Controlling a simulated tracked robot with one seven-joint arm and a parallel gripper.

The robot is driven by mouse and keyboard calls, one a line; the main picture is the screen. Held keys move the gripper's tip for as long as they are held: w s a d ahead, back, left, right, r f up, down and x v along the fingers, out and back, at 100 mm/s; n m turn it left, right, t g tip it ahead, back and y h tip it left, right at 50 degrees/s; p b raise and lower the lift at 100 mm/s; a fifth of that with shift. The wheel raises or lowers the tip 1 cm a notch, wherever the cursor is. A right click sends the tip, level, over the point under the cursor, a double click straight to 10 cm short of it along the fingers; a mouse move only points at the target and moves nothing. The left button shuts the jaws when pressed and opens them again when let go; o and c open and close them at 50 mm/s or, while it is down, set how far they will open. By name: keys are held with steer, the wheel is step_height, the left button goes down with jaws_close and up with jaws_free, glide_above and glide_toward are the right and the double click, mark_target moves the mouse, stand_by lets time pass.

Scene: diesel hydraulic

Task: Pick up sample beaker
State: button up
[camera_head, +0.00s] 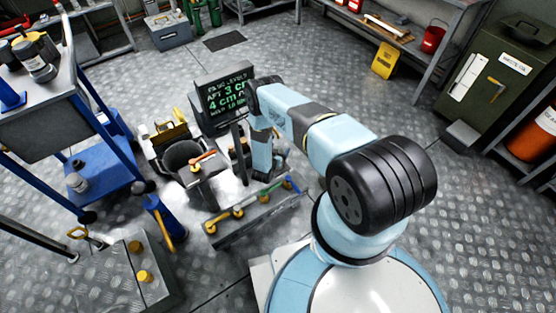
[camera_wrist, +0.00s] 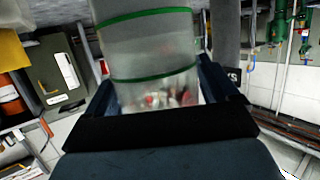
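The sample beaker (camera_wrist: 150,58) is a clear, see-through cylinder with two green bands, large in the wrist view. Its top is cut off by the picture's upper edge. The dark fingers of my gripper (camera_wrist: 160,100) stand on its left and right, with the beaker between them. A narrow pale gap shows on the right side, and I cannot tell whether the fingers press on the glass.
A display screen (camera_head: 226,98) on a post stands beside my arm. A manifold block with coloured levers (camera_head: 255,211) and a dark round pan (camera_head: 188,160) are close by. A blue trolley (camera_head: 98,165) stands left, a green cabinet (camera_head: 497,85) at right. Metal floor is open between.

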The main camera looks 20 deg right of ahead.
steer(key=c, duration=1.1)
steer(key=shift+r, duration=0.15)
